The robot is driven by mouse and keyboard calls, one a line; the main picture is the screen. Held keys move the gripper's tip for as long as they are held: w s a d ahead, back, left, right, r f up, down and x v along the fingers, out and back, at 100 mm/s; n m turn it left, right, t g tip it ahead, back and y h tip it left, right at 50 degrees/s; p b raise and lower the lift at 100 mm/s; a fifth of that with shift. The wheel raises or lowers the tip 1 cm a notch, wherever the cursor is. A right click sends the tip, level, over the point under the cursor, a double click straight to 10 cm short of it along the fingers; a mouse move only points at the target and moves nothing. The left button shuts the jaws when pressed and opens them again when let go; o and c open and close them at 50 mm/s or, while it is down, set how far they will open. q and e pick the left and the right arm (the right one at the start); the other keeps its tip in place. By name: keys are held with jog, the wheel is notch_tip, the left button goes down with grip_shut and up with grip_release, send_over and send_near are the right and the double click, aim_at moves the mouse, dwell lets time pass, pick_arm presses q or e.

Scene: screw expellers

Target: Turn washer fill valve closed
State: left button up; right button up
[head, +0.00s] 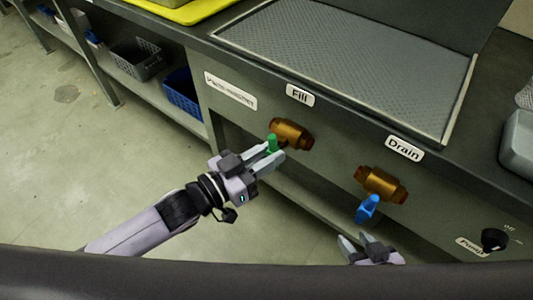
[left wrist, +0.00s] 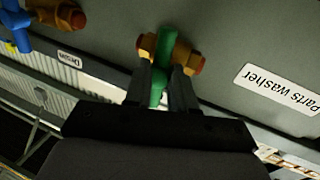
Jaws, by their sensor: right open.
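The fill valve (head: 291,134) is a brass fitting on the washer's front below the "Fill" label (head: 300,95). Its green handle (head: 272,143) points down in the left wrist view (left wrist: 161,68). My left gripper (head: 273,157) is at this handle, with one finger close along each side of it. The fingers look closed on the handle and hide part of its sides. My right gripper (head: 353,244) is open and empty at the bottom of the head view, below the drain valve. Only its end shows.
The brass drain valve (head: 381,184) with its blue handle (head: 368,208) is to the right, under the "Drain" label (head: 404,148). A black pump knob (head: 494,239) is at far right. A blue basket (head: 184,94) and a grey basket (head: 137,59) sit on the lower shelf at left.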

pick_arm(q)
grip_shut()
jog(key=shift+m+p, duration=0.6)
jog(key=shift+p, duration=0.25)
jog(key=o, duration=0.6)
grip_release()
jog(key=shift+c, duration=0.2)
jog(key=v, duration=0.7)
jog(key=shift+p, duration=0.3)
